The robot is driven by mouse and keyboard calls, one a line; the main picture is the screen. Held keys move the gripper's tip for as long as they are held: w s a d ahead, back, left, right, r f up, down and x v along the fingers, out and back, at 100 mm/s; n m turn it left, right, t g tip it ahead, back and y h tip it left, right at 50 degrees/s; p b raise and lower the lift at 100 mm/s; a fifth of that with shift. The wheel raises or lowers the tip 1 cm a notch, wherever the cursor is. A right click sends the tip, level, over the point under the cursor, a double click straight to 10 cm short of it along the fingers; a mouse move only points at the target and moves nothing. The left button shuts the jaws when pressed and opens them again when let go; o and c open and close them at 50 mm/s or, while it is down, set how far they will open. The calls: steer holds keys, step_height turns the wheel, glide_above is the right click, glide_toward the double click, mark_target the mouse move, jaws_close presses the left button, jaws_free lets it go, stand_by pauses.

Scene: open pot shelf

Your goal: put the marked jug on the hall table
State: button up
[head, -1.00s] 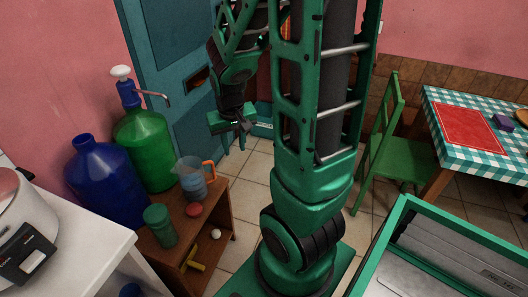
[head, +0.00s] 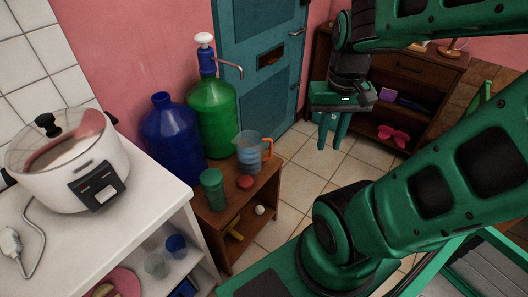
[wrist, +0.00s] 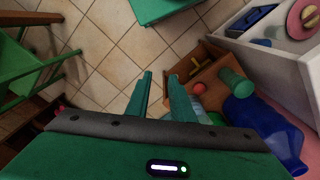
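The jug (head: 249,151) is clear with an orange handle and a bluish lower part. It stands upright on top of a low brown shelf unit (head: 262,186), beside a green cup and a red item. I see no separate mark on it. In the wrist view it is largely hidden behind a finger. My gripper (head: 331,140) is in the air to the right of the jug, apart from it, fingers down. The wrist view shows the fingers (wrist: 160,82) spread with nothing between them. A brown table with a drawer (head: 405,68), likely the hall table, stands at the back right, partly covered by my arm.
A blue bottle (head: 172,140) and a green pump bottle (head: 212,117) stand close behind the jug. A green cup (head: 212,190) and a red item (head: 245,182) are beside it. A white counter (head: 140,200) holds a cooker (head: 65,165). Tiled floor (head: 310,180) lies open to the right.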

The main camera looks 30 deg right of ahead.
steer(key=w+d+f+t+h, duration=0.1)
steer(key=w+d+f, duration=0.1)
steer(key=w+f, duration=0.45)
steer(key=w+d+f+t, duration=0.1)
steer(key=w+f, duration=0.3)
steer(key=w, duration=0.5)
steer(key=n+t, duration=0.1)
steer(key=t, duration=0.1)
glide_toward(271, 150)
steer(key=shift+h, duration=0.3)
steer(key=shift+a+x, duration=0.2)
steer(key=shift+x, duration=1.1)
steer(key=shift+a+x, duration=0.2)
steer(key=shift+x, duration=3.85)
steer(key=shift+d, duration=0.2)
jaws_close()
